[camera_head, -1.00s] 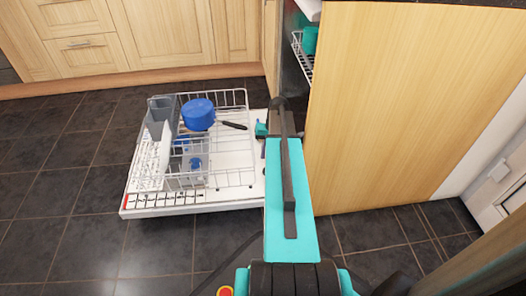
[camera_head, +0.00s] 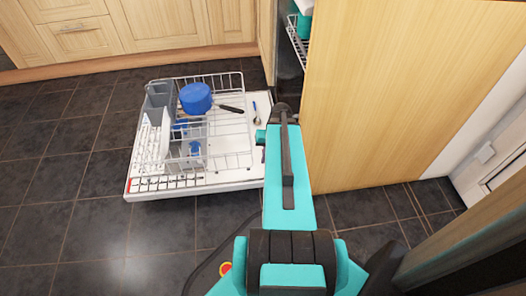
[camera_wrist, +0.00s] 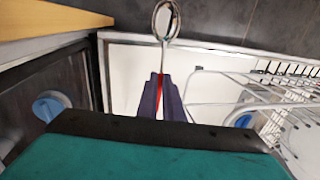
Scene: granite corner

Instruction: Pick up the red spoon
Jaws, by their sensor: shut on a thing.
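The red spoon (camera_wrist: 164,22) is in the wrist view, with its shiny metal bowl pointing up the picture, away from my gripper. Its red handle is between the dark purple fingers of my gripper (camera_wrist: 162,90), which is shut on it. The rest of the handle is hidden by the fingers and gripper body. White surface of the dishwasher door shows behind it. In the head view, my teal arm reaches to the right edge of the open door and hides the gripper and the held spoon.
The dishwasher door (camera_head: 225,178) is folded down, bearing a white wire rack (camera_head: 240,160) with a blue pan (camera_head: 195,97) and grey cutlery basket (camera_head: 160,97). A small blue-handled utensil (camera_head: 255,107) lies right of the rack. A wooden panel (camera_head: 400,90) stands close right. Dark floor is clear at left.

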